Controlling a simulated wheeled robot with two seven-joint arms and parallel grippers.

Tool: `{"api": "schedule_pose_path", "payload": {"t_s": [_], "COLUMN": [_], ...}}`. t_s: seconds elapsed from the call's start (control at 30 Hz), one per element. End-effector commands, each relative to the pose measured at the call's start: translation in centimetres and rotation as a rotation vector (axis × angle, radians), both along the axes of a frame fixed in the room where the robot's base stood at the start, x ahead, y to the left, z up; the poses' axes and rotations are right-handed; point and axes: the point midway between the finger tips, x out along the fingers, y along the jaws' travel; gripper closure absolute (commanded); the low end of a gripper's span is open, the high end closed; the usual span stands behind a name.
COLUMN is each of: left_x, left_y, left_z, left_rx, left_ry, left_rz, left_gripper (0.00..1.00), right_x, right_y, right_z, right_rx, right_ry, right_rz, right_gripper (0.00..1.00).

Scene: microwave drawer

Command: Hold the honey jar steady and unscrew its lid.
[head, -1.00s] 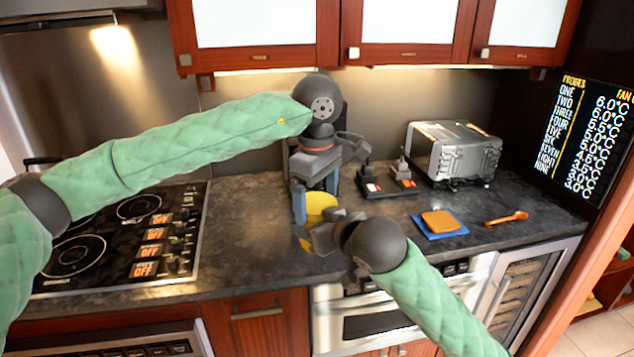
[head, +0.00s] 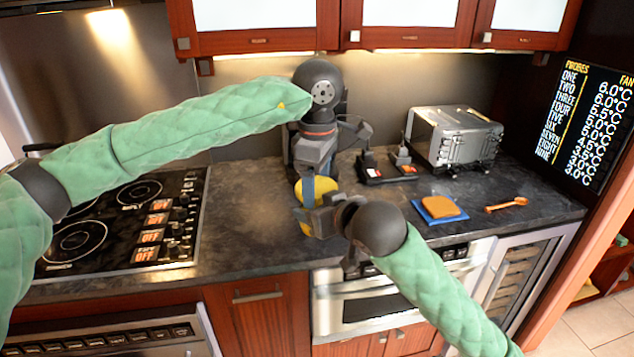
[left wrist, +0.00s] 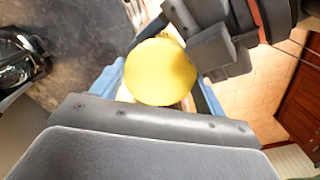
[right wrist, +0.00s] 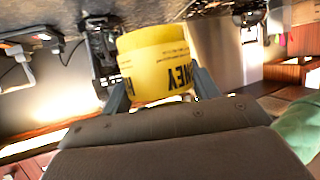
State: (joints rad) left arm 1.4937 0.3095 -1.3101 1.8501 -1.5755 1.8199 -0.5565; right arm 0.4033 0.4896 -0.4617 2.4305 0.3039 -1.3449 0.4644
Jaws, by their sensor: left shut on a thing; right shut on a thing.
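The yellow honey jar (head: 305,228) is upright at the counter's front, partly hidden by both grippers. Its lettered label shows in the right wrist view (right wrist: 158,66). Its round yellow lid (left wrist: 161,72) shows from above in the left wrist view, between the blue fingers. My left gripper (head: 318,192) points down from above and is shut on the lid. My right gripper (head: 305,217) comes in from the front right, below the left one, and is shut on the jar's body. I cannot tell whether there is a gap between lid and jar.
A stove (head: 120,225) is at the left. Behind the jar stand a dark stand with small items (head: 385,168) and a silver toaster (head: 455,138). A bread slice on a blue board (head: 440,208) and an orange spoon (head: 506,205) lie to the right. Bare counter (head: 245,215) lies left of the jar.

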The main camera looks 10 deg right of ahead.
Motion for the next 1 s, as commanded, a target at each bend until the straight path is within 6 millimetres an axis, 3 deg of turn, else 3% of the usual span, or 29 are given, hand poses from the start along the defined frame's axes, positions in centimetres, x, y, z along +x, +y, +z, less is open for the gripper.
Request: {"api": "schedule_pose_path", "payload": {"t_s": [0.37, 0.4, 0.5, 1.0], "left_x": [0.13, 0.13, 0.1, -0.06], "left_y": [-0.06, -0.06, -0.06, -0.04], "left_z": [0.07, 0.07, 0.06, 0.03], "left_rx": [-0.002, -0.002, -0.002, 0.001], "left_ry": [-0.002, -0.002, -0.002, 0.001], "left_rz": [0.067, 0.066, 0.066, 0.062], "left_gripper": [0.54, 0.25, 0.05, 0.05], "right_x": [-0.18, -0.18, -0.17, 0.04], "right_y": [0.21, 0.22, 0.19, -0.03], "right_z": [0.03, 0.03, 0.04, 0.02], "right_rx": [0.001, 0.001, 0.001, 0.0], "right_ry": [-0.001, -0.001, -0.001, 0.0], "right_rz": [0.006, 0.006, 0.005, -0.001], "right_gripper": [1.0, 1.0, 1.0, 1.0]}}
